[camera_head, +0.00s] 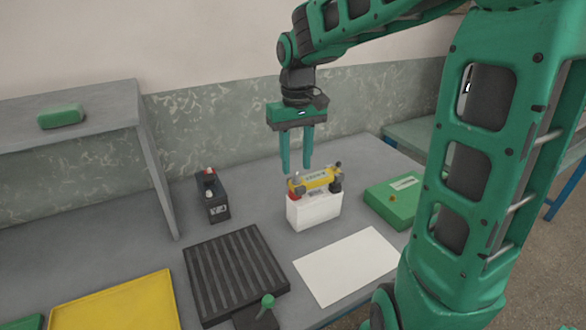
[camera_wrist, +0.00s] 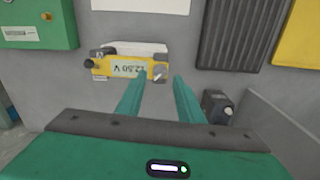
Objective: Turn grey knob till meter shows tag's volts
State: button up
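A yellow unit (camera_head: 318,181) sits on a white box (camera_head: 313,212) on the bench. In the wrist view the yellow unit (camera_wrist: 106,69) carries a pale green panel (camera_wrist: 128,69) that appears to read 12.50 V, upside down. A grey round knob (camera_wrist: 160,72) is at its right end there, and a black knob (camera_wrist: 90,63) at its left end. My gripper (camera_head: 296,168) is open and empty, pointing down above the grey-knob end. In the wrist view its fingertips (camera_wrist: 159,79) are on either side of that knob's line of sight, with no clear contact.
A small black device (camera_head: 211,196) with a white marking stands left of the box. A black ribbed tray (camera_head: 235,270), a yellow tray (camera_head: 120,305) and a white sheet (camera_head: 345,265) lie in front. A green box (camera_head: 392,203) is to the right; a grey shelf (camera_head: 70,115) stands left.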

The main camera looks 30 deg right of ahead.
aim_at(296, 174)
notch_tip(296, 174, up, 8)
dwell(0.4)
dwell(0.3)
jog(key=s+d+f+m, duration=0.1)
jog(key=s+d+f, duration=0.2)
jog(key=s, duration=0.5)
jog(key=s+d+f+m, duration=0.2)
jog(key=s+f, duration=0.3)
jog(key=s, duration=0.3)
jog(key=s+d+f+m, duration=0.2)
jog(key=s+d+f, duration=0.2)
jog(key=s, duration=0.5)
jog(key=shift+d+f, duration=0.3)
jog(key=shift+f, duration=0.1)
jog(key=shift+w, duration=0.1)
jog(key=shift+w+f, duration=0.2)
jog(key=shift+w, duration=0.3)
